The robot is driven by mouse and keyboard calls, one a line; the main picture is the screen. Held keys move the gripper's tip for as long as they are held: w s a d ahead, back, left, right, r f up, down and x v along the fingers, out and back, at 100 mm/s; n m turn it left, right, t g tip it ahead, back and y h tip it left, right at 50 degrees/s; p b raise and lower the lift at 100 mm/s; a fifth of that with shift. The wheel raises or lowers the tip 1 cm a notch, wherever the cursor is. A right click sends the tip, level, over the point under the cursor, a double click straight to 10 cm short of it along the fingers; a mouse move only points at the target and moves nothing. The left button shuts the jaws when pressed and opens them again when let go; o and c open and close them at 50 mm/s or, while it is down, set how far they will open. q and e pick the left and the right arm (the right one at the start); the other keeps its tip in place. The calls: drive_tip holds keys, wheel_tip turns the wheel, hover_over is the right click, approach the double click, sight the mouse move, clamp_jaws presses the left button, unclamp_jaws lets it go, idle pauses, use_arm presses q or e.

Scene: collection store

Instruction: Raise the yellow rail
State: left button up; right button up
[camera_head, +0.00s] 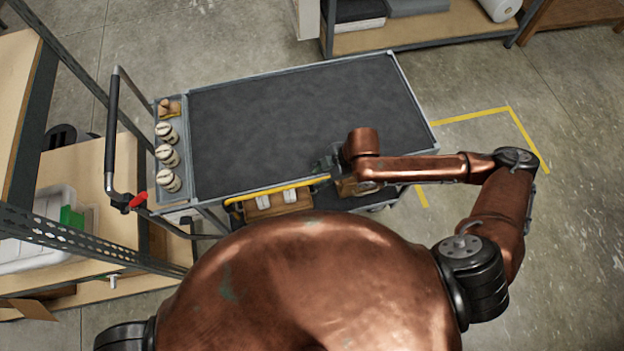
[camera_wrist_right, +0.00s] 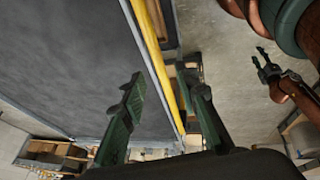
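The yellow rail (camera_head: 280,189) runs along the near long side of the grey cart (camera_head: 300,110), just below its top edge. In the right wrist view the rail (camera_wrist_right: 158,55) passes between the two fingers of my right gripper (camera_wrist_right: 165,95). The fingers are apart, one on each side of the rail; I see no clear contact. In the head view my right gripper (camera_head: 326,164) is at the rail's right end, partly hidden by my wrist. My left gripper (camera_wrist_right: 261,57) shows small in the right wrist view, apart from the rail, with its fingers spread and empty.
The cart's dark top is bare. Several cream jars (camera_head: 167,155) stand in a tray at its left end, near the push handle (camera_head: 112,130). A lower shelf holds wooden items (camera_head: 278,204). Shelving stands at left and back. Yellow floor tape (camera_head: 470,116) lies right of the cart.

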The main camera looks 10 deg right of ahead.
sight(310, 182)
drive_tip(key=shift+x, duration=2.35)
clamp_jaws()
